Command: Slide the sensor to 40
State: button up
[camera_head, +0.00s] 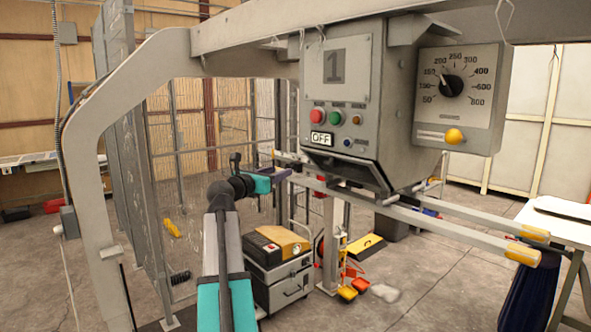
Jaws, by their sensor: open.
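A machine head (345,95) carries two long horizontal rails (430,212) that run from left of its chute to the right, with yellow end pieces (523,254). No part is clearly recognisable as the sensor, and no mark reading 40 can be made out. A short slot with a yellow knob (454,136) at its right end sits below the round dial (452,85). My gripper (284,174) is open beside the left end of the rails. I cannot tell whether it touches them, and its fingers are small and partly merged with the rail ends.
The dial pointer stands between 150 and 200. Red and green buttons and an OFF display (321,139) are on the panel. A wire-mesh fence (205,120) stands behind my arm. A grey cabinet (279,280) is on the floor below. A white-topped table (560,222) is at right.

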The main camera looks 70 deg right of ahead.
jog(key=shift+x, duration=3.55)
jog(key=c, duration=0.7)
jog(key=shift+s+p, duration=0.15)
jog(key=shift+p, duration=0.15)
jog(key=shift+s+a+f+p, duration=0.1)
jog(key=shift+s+a+p, duration=0.2)
jog(key=shift+s+a, duration=0.35)
jog(key=shift+s+a+p, duration=0.35)
jog(key=shift+s, duration=0.5)
jog(key=shift+s+a+f+p, duration=0.1)
jog(key=shift+s+a+p, duration=0.2)
jog(key=shift+s+a, duration=0.35)
jog(key=shift+s+d, duration=0.1)
jog(key=shift+d, duration=0.05)
jog(key=o, duration=0.7)
jog(key=shift+r, duration=0.1)
